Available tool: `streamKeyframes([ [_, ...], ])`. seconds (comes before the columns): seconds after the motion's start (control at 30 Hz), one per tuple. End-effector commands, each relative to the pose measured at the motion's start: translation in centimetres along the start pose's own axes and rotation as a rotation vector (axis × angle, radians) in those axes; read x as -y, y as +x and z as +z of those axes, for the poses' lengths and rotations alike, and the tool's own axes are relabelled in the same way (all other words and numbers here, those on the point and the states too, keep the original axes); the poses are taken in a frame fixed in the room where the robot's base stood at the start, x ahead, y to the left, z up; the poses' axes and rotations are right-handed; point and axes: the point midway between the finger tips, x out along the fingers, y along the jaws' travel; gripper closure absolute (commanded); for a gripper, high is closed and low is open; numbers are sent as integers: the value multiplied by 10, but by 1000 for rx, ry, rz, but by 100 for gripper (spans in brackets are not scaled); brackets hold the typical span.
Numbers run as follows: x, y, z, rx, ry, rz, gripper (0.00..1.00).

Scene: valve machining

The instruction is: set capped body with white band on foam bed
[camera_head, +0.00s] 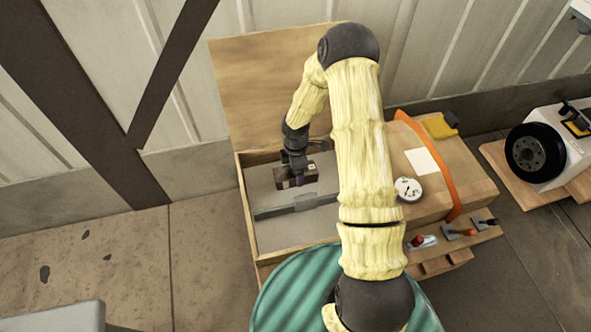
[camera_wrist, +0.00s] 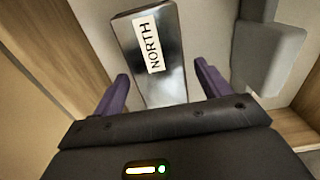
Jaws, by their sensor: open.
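My gripper (camera_head: 297,180) is inside the open wooden crate in the head view, low over its pale grey bed (camera_head: 270,232). In the wrist view my gripper (camera_wrist: 161,72) is open, its two purple fingers apart. A shiny metal block (camera_wrist: 178,82) with a white label (camera_wrist: 151,44) reading "NORTH" lies ahead of and partly between the fingers; I cannot tell whether they touch it. The bed shows pale around it. I cannot make out a cap, and cannot tell whether the label is the white band. My arm and gripper hide part of the crate in the head view.
A grey divider (camera_head: 275,211) with a raised block crosses the crate; a grey shape (camera_wrist: 270,55) stands right of the metal block. The crate's raised lid (camera_head: 262,85) is behind. A strapped wooden box (camera_head: 460,180), gauge (camera_head: 408,189) and green drum (camera_head: 290,290) stand nearby.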

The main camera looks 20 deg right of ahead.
Motion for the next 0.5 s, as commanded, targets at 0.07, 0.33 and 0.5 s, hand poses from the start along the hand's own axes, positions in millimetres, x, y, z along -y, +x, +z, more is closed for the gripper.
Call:
streamKeyframes([
  [0.07, 0, -15, 0, 0, 0, 2, 24],
  [0.33, -1, -69, 0, 0, 1, 3, 24],
  [0.5, 0, -98, 0, 0, 2, 1, 24],
])
